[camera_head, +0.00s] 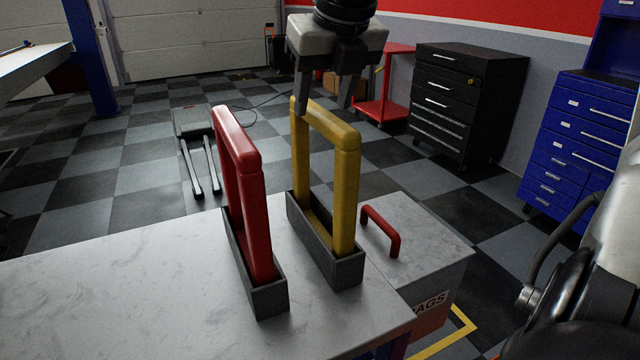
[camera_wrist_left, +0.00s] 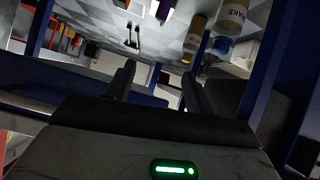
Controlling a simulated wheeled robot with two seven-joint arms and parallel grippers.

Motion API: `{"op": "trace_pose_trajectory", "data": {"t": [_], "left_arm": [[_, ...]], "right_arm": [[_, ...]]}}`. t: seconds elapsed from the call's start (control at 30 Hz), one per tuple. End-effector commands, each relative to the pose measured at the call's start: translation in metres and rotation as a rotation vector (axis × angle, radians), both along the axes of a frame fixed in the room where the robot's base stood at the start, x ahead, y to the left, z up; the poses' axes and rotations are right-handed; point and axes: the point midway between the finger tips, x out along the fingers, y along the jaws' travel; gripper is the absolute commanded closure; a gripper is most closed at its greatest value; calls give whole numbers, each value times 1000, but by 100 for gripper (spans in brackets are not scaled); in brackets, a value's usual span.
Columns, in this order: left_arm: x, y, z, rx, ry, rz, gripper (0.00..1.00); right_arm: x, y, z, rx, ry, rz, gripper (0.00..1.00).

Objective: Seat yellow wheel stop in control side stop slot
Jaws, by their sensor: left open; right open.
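The yellow wheel stop (camera_head: 345,195), an upside-down U-shaped bar, stands upright in a dark grey slot holder (camera_head: 338,275) on the light grey tabletop. My right gripper (camera_head: 323,108) hangs at the top of the stop, open, with its fingers pointing down. Its left finger overlaps the stop's far top corner; its right finger ends just above and behind the top bar. Contact cannot be told. A matching red stop (camera_head: 240,160) stands in its own dark holder (camera_head: 262,302) to the left. My left gripper (camera_wrist_left: 157,85) is open and empty in the left wrist view.
A grey-topped box (camera_head: 430,240) with a red handle (camera_head: 383,230) stands beside the table's right edge. The tabletop (camera_head: 120,290) left of the holders is clear. Black (camera_head: 465,100) and blue (camera_head: 575,140) drawer cabinets stand behind at right.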

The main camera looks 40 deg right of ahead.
Motion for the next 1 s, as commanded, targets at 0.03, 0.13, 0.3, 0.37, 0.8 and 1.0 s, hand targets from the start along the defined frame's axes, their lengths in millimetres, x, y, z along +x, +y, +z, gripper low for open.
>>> {"op": "trace_pose_trajectory", "data": {"t": [0.03,0.13,0.3,0.37,0.8,1.0], "left_arm": [[0,0,0,0,-1,0,46],[2,0,2,-1,-6,1,46],[6,0,7,1,-17,1,46],[7,0,8,2,-19,1,46],[6,1,5,6,-13,0,46],[4,1,2,6,-9,0,46]], "right_arm": [[1,0,-3,0,0,0,49],[2,0,-9,1,3,1,49],[5,2,-34,2,5,2,49],[7,1,-42,2,4,1,49],[13,-1,-56,2,-1,1,49],[13,-1,-57,2,-1,1,49]]}}
